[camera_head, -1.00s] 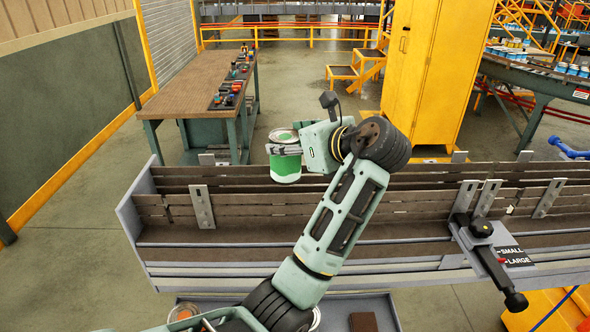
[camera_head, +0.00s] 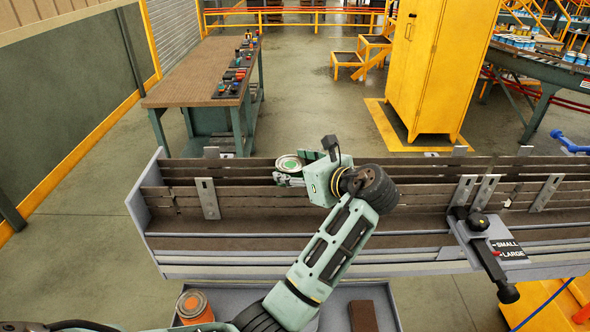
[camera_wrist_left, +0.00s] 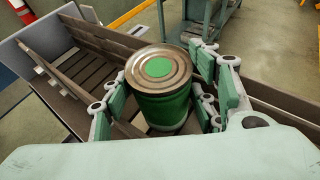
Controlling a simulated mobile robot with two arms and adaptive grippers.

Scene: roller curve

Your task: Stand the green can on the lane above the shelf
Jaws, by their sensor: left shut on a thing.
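The green can (camera_head: 289,164) has a metal lid with a green disc. It is upright, and in the left wrist view (camera_wrist_left: 163,85) it sits between the finger pads. My left gripper (camera_head: 290,180) is shut on it. The can is at the far wooden lane (camera_head: 240,172) of the long lane unit, with its lower part hidden in the head view. I cannot tell whether its base touches the lane. The front lane (camera_head: 330,235) below is bare. My right gripper is not in view.
An orange can (camera_head: 194,304) and a brown block (camera_head: 362,316) are on a grey tray (camera_head: 388,300) in front. A black-handled lever (camera_head: 492,265) by the SMALL/LARGE sign stands at the right. A workbench (camera_head: 190,85) and yellow cabinet (camera_head: 435,70) stand behind.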

